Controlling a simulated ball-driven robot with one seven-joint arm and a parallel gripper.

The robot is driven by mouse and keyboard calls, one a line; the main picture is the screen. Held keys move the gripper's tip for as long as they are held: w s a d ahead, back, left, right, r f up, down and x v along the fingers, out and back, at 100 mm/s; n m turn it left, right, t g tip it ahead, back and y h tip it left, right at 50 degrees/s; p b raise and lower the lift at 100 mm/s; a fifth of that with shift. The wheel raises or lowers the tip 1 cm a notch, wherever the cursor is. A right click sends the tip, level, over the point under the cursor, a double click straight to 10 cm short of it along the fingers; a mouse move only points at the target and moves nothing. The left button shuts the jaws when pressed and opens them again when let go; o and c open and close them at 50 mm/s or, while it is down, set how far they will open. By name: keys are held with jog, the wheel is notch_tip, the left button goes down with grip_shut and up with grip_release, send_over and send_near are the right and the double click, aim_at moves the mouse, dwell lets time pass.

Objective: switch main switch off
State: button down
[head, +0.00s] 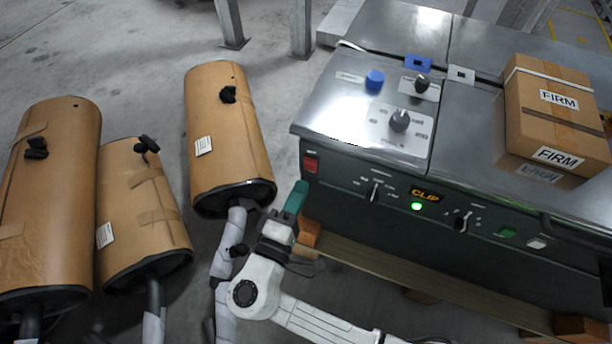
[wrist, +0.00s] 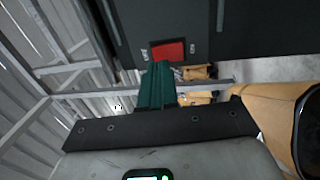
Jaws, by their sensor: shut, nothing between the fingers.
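A red rocker switch (head: 310,163) sits at the left end of the machine's dark front panel, and it also shows close up in the wrist view (wrist: 168,51). I cannot read a label on it or tell which way it is set. My gripper (head: 299,188) has green fingers, which are shut and empty. The fingertips are just below the red switch in the head view. In the wrist view the green fingers (wrist: 158,68) reach up to the switch's lower left edge; I cannot tell whether they touch it.
A cardboard box (head: 545,90) sits on the steel top. Brown wrapped mufflers (head: 225,120) stand to the left. A wooden beam (head: 400,275) runs below the panel.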

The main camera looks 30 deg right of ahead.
aim_at(311, 164)
jog(key=x, duration=0.4)
jog(key=shift+w+d, duration=0.1)
jog(key=shift+w+d+r, duration=0.1)
jog(key=shift+d+r, duration=0.05)
dwell(0.3)
